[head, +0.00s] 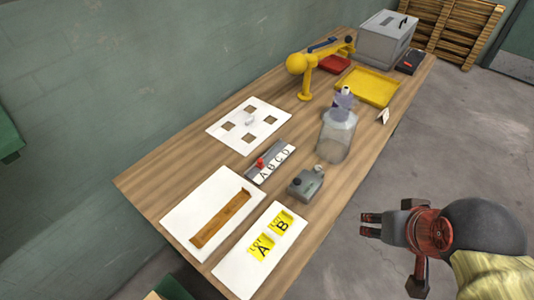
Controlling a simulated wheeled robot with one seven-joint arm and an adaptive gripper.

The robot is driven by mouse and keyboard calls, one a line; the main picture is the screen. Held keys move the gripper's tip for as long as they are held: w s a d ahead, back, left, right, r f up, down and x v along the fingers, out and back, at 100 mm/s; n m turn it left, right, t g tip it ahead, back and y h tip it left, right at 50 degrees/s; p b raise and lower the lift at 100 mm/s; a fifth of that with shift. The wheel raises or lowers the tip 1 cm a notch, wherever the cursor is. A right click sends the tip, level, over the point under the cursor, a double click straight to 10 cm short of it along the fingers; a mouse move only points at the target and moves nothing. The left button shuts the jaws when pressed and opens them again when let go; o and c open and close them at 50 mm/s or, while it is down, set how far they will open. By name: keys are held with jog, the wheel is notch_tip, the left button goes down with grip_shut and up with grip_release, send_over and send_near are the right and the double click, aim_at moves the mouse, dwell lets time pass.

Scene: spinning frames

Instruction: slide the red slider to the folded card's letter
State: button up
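The red slider (261,163) sits on a grey track beside a white strip lettered A, B, C, D (275,165), in the middle of the table. It is at the A end, or close to it. The small white folded card (383,116) stands near the table's right edge, beyond the clear bottle. Any letter on it is too small to read. My gripper (371,225) is right of the table, over the floor, well apart from the slider. Its two fingers point left with a gap between them, and nothing shows in it.
White boards (183,213) lie nearer. A yellow lamp-like arm (303,80), yellow tray (367,87) and grey case (386,42) stand farther back.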

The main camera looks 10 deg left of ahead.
jog(key=n+g+y+p, duration=0.1)
jog(key=n+p, duration=0.2)
jog(key=p, duration=0.5)
send_near(260, 160)
jog(key=b+x, duration=0.1)
jog(key=x, duration=0.7)
jog(key=shift+f, duration=0.1)
